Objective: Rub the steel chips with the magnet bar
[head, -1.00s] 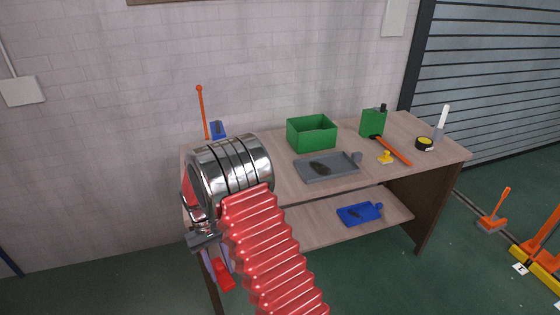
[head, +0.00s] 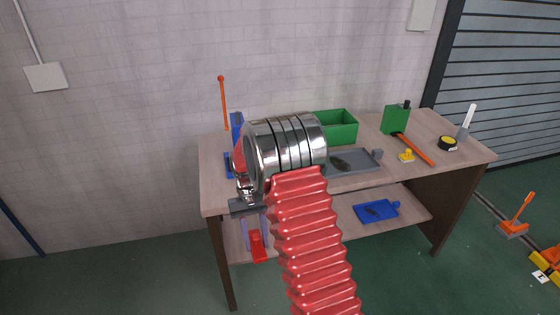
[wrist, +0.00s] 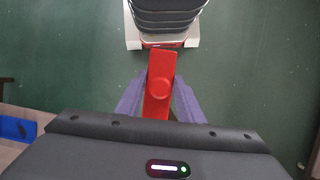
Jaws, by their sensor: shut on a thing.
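The red bar, which looks like the magnet bar (wrist: 159,90), is between the purple fingers of my gripper (wrist: 158,100). In the head view the red bar (head: 258,247) hangs below my gripper (head: 256,230), in front of the bench's left front edge. My gripper is shut on it. Dark chips (head: 341,164) lie on a grey tray (head: 366,166) on the bench top; my arm hides the tray's left end. Another dark patch (head: 379,210) lies on a blue tray (head: 366,218) on the lower shelf. My gripper is well left of both trays.
A blue fixture with an orange lever (head: 223,105) is at the left end, partly hidden.

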